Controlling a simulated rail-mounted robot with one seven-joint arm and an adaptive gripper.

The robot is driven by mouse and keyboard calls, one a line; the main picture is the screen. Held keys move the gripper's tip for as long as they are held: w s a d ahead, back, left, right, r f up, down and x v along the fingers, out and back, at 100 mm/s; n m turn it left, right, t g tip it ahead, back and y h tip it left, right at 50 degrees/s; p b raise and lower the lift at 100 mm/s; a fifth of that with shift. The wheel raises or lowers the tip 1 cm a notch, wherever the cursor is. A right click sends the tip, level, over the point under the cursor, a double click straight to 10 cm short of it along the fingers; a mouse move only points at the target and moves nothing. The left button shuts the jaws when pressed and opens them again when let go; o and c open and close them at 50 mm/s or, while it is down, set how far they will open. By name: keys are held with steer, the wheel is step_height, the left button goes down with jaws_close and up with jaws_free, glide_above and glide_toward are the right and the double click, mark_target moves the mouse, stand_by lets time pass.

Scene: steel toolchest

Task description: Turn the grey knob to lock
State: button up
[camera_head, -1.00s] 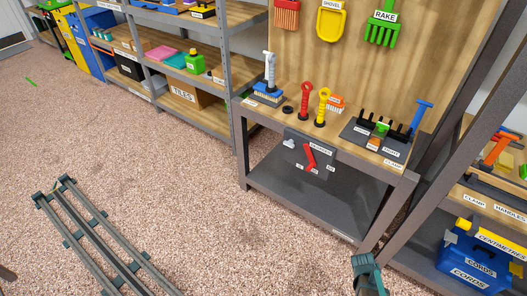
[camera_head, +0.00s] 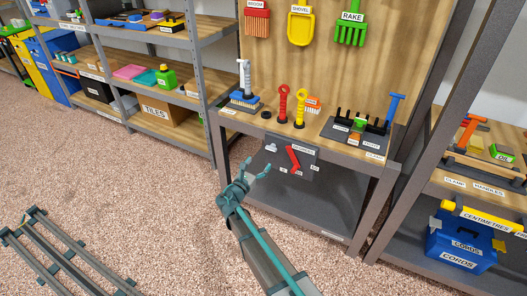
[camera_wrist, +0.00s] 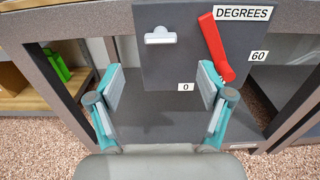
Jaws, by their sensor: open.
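The grey knob (camera_wrist: 160,36) is a pale T-shaped handle at the upper left of a dark grey panel (camera_wrist: 155,72). Its bar lies level in the wrist view. The knob (camera_head: 271,147) is small in the head view, on the panel (camera_head: 310,160) at the bench front. My gripper (camera_wrist: 161,85) is open and empty, its two teal fingers pointing at the panel below the knob. In the head view my gripper (camera_head: 256,167) is in front of the panel's left side. I see no contact with the knob.
A red lever (camera_wrist: 217,48) sits right of the knob, with DEGREES, 0 and 60 labels around it. The bench top (camera_head: 240,116) above holds brushes, red and yellow tools and a black rack. A dark lower shelf (camera_head: 310,210) lies below.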

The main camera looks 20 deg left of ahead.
mark_target(270, 150)
steer(key=w, duration=0.7)
steer(key=w+d, duration=0.1)
steer(key=w, duration=0.2)
steer(key=shift+w, duration=0.25)
steer(key=c, duration=1.2)
steer(key=shift+o, duration=0.2)
steer(key=shift+f, duration=0.1)
